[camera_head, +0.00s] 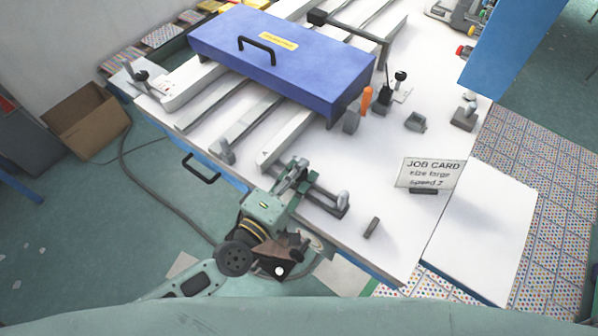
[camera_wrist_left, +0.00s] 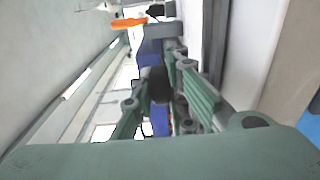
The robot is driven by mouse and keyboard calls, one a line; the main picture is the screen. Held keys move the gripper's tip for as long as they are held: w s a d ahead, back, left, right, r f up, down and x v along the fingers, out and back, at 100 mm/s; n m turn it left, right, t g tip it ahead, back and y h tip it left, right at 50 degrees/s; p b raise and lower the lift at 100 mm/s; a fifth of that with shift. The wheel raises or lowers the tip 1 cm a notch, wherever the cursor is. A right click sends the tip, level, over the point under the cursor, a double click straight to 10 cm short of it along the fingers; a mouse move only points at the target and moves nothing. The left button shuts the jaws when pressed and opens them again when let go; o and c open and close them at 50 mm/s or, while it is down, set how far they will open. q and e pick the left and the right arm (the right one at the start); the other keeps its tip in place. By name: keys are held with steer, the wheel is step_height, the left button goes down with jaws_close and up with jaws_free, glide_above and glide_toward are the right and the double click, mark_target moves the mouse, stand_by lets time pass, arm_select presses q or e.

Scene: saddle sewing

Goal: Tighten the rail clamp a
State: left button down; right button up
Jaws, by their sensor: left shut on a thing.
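My left gripper (camera_head: 292,178) reaches over the front edge of the white table, beside a low dark grey clamp fitting (camera_head: 325,200) with an upright rounded grey end. In the left wrist view, the green fingers of my left gripper (camera_wrist_left: 160,100) stand on both sides of a dark knob-like part (camera_wrist_left: 157,85), and a grey block shows beyond it. The gripper is shut on this part, which appears to belong to the rail clamp; the fingers partly hide it. Another grey clamp (camera_head: 222,152) stands at the front end of a rail to the left. My right gripper is not in view.
A blue box-shaped cover (camera_head: 285,60) with a black handle lies across the pale rails. An orange-handled tool (camera_head: 367,100) stands right of it. A job card (camera_head: 428,174) stands at the right. A small dark block (camera_head: 371,228) lies near the front edge.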

arm_select(q)
steer(key=shift+w+r, duration=0.1)
steer(key=shift+r, duration=0.1)
steer(key=c, duration=2)
jaws_free()
steer(key=shift+o, duration=1)
steer(key=shift+f, duration=0.1)
steer(key=v, duration=1.2)
